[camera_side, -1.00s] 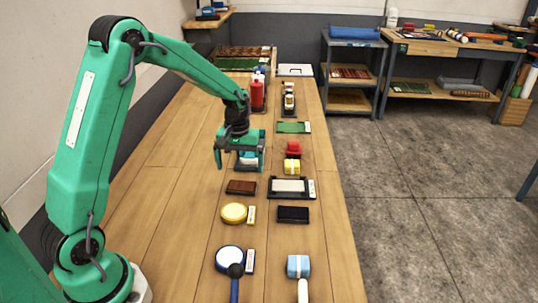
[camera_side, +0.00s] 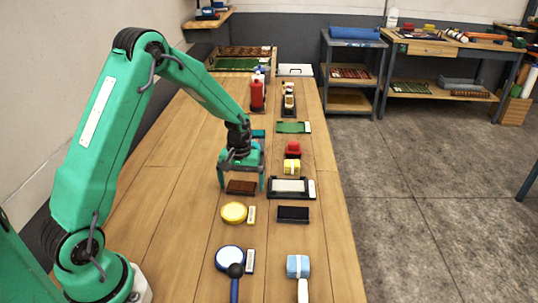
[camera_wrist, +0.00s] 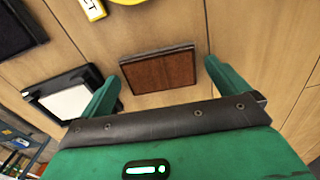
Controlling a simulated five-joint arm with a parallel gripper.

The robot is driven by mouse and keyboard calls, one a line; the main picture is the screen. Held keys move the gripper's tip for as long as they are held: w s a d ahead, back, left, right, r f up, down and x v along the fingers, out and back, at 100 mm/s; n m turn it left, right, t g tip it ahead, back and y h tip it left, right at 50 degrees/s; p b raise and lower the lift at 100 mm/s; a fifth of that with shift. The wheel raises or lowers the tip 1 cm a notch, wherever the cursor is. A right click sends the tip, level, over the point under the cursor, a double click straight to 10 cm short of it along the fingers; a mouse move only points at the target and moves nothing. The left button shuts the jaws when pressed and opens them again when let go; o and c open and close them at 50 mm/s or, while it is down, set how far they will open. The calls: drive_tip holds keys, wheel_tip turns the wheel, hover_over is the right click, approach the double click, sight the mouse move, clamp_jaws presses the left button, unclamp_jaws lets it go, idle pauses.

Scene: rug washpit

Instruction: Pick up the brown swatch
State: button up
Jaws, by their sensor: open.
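The brown swatch (camera_side: 241,187) is a dark-edged rectangular block lying flat on the wooden bench. In the wrist view the brown swatch (camera_wrist: 158,72) shows ahead of the fingertips, between their lines. My gripper (camera_side: 242,187) is open and empty, its two green fingers pointing down with one on either side of the swatch. In the wrist view my gripper (camera_wrist: 163,82) has its fingers spread wider than the swatch. Whether the fingers reach the bench is hard to tell.
A black tray with a white pad (camera_side: 289,187) lies close to the right finger. A round yellow tin (camera_side: 233,212) and a black block (camera_side: 293,214) are nearer the camera. A red bottle (camera_side: 257,94) stands farther back. Bare bench lies left of the swatch.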

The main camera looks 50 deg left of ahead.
sight(242, 185)
drive_tip(key=shift+f, duration=0.1)
idle(0.4)
drive_tip(key=c, duration=0.9)
drive_tip(key=shift+r, duration=0.55)
wheel_tip(242, 185, up, 3)
drive_tip(key=shift+r, duration=0.15)
drive_tip(key=s+d+r, duration=0.3)
drive_tip(key=d+r, duration=0.3)
drive_tip(key=d, duration=0.5)
drive_tip(key=shift+s+r, duration=0.25)
drive_tip(key=shift+r, duration=0.05)
drive_tip(key=shift+w, duration=0.15)
drive_tip(key=w+a+f+n, duration=0.1)
drive_tip(key=w+f, duration=0.1)
drive_tip(key=w, duration=1.1)
drive_tip(key=shift+w+a, duration=0.2)
drive_tip(key=shift+w, duration=0.1)
